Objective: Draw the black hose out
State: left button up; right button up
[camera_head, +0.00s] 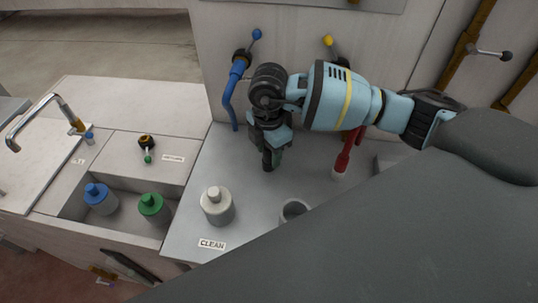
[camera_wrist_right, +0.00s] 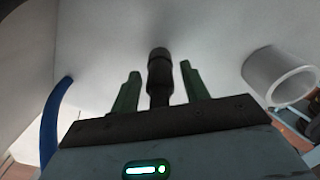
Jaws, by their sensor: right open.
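My right gripper (camera_head: 272,160) points down over the grey worktop, beside the upright panel. In the right wrist view its two green fingers (camera_wrist_right: 158,88) are open, one on each side of the dark end of the black hose (camera_wrist_right: 158,75). A gap shows between the hose end and each finger. In the head view my gripper and arm hide most of the hose, and its dark tip (camera_head: 267,160) shows beside the green finger. My left gripper is not in view.
A blue hose (camera_head: 230,100) hangs left of my gripper and a red hose (camera_head: 344,155) right of it. A pale bottle (camera_head: 217,206) and an open cup (camera_head: 294,209) stand in front. Blue (camera_head: 100,198) and green (camera_head: 153,208) bottles sit in a recess at left.

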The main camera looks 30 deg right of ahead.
grip_shut()
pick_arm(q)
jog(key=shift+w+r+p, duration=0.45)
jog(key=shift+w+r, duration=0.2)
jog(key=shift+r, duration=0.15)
pick_arm(e)
jog(key=shift+r, duration=0.6)
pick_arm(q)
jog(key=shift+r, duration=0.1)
pick_arm(e)
jog(key=shift+r, duration=0.1)
